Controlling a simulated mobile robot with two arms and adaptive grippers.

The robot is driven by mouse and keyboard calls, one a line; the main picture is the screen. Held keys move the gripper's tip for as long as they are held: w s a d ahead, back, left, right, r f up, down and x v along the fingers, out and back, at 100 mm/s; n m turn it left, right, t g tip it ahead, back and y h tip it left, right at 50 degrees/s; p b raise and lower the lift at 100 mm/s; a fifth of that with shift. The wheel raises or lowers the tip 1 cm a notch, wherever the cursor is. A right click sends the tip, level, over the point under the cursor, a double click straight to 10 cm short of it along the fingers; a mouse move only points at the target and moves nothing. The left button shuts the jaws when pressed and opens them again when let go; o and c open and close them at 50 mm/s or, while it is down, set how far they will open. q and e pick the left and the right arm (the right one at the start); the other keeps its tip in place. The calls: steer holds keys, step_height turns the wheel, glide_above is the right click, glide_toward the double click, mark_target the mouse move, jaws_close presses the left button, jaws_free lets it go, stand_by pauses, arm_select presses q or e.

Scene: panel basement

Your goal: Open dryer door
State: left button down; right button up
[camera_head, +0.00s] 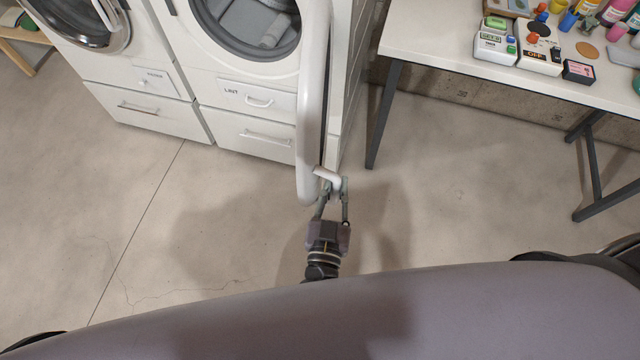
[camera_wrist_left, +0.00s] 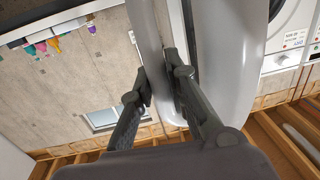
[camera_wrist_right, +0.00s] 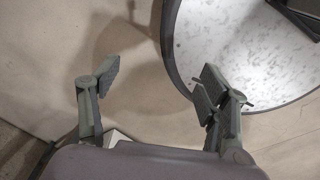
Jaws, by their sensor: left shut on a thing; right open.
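The white dryer (camera_head: 203,75) stands at the top centre of the head view, its round drum opening (camera_head: 270,22) uncovered. Its door (camera_head: 311,110) is swung out towards me and shows nearly edge-on. My left gripper (camera_head: 331,186) is shut on the door handle (camera_head: 326,176) at the door's near end. In the left wrist view, the pale handle (camera_wrist_left: 148,45) runs between the fingers of the left gripper (camera_wrist_left: 158,85), beside the white door (camera_wrist_left: 228,65). My right gripper (camera_wrist_right: 157,85) is open and empty in the right wrist view, and is not visible in the head view.
A washer (camera_head: 78,22) stands left of the dryer. A white table (camera_head: 420,38) with dark legs and several bottles and boxes stands at the right. A round, pale, dark-rimmed surface (camera_wrist_right: 230,45) lies beyond the right gripper. The concrete floor (camera_head: 110,215) is clear at left.

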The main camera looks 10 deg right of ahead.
arm_select(q)
steer(key=shift+s+d+f, duration=0.1)
steer(key=shift+f, duration=0.05)
steer(key=c, duration=1.9)
jaws_free()
steer(key=shift+o, duration=0.4)
steer(key=v, duration=1.2)
arm_select(e)
steer(key=shift+w+a, duration=0.3)
steer(key=shift+a, duration=0.1)
